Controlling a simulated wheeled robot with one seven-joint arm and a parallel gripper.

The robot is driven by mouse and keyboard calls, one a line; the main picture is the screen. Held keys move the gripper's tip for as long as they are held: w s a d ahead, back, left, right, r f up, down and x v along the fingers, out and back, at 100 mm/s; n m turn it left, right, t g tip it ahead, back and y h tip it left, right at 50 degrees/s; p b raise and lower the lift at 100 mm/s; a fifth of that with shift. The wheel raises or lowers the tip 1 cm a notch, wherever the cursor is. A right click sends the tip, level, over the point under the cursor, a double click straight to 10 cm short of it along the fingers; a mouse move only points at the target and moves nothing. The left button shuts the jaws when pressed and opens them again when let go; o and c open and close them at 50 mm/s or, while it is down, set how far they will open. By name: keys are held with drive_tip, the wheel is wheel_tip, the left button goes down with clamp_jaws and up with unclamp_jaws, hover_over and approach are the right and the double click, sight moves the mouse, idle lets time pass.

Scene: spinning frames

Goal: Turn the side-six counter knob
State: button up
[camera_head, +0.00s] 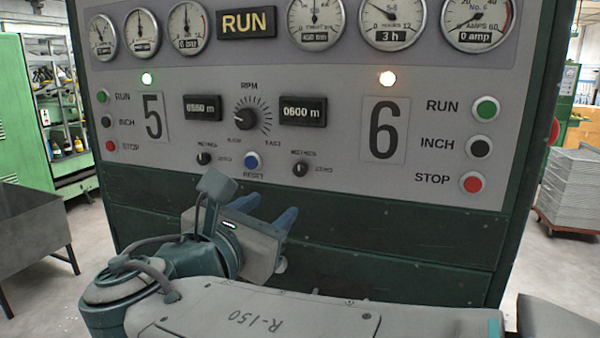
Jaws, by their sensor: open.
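The side-six counter knob (300,169) is a small black knob with a pale pointer mark, low on the grey panel, below the right-hand counter window (303,112) reading 0600 m. It stands between the blue reset button (252,161) and the large black 6 (385,129). My gripper (268,211) has two blue fingers pointing toward the machine. They are apart with nothing seen between them. In the picture they are below and left of the knob, clear of it.
A similar black knob (204,158) sits left of the reset button. The large RPM dial (245,113) is above. Green, black and red buttons (472,182) line the right side. A grey metal bin (35,235) stands at left, and a trolley with stacked sheets (578,190) at right.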

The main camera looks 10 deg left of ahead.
drive_tip(key=a, duration=0.1)
drive_tip(key=p, duration=0.3)
approach(299, 171)
drive_tip(key=shift+n, duration=0.3)
drive_tip(key=w, duration=0.5)
drive_tip(key=w+d, duration=0.1)
drive_tip(key=w, duration=0.2)
drive_tip(key=shift+f, duration=0.15)
clamp_jaws()
